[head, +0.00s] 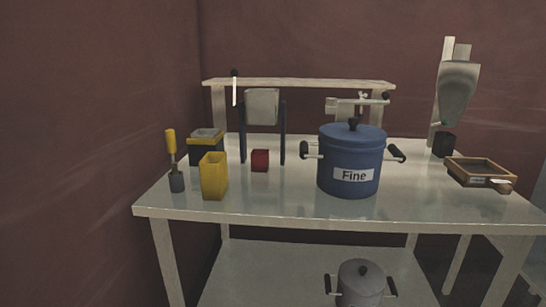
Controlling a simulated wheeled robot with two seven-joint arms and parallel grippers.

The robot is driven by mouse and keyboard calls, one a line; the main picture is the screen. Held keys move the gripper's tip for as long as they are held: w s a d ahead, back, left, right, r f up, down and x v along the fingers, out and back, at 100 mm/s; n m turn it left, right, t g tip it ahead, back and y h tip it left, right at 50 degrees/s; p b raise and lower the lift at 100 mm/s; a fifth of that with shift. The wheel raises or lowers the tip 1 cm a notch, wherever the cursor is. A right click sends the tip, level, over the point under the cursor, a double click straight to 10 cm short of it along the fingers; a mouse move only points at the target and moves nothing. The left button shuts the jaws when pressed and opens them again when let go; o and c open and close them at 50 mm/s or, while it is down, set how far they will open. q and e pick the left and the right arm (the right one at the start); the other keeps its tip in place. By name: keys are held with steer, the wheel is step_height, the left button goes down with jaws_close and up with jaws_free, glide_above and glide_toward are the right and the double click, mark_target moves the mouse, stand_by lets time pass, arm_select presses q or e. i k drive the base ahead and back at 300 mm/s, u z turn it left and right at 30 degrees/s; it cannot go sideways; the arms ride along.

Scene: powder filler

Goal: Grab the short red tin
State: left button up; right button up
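The short red tin (260,161) is a small dark red block-like container. It stands on the pale worktable (260,203), between the dark legs of a grey stand and left of the blue pot. Its front is fully visible. Neither of my grippers shows in the head view.
A yellow open tin (213,176), a dark tin with yellow trim (206,147) and a yellow-handled tool (171,150) stand left. A blue pot (350,158) labelled "Fine" stands right. A wooden sieve (480,174) lies far right. The front middle is clear.

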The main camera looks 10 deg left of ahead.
mark_target(259, 158)
steer(key=i, duration=0.45)
steer(key=u, duration=0.9)
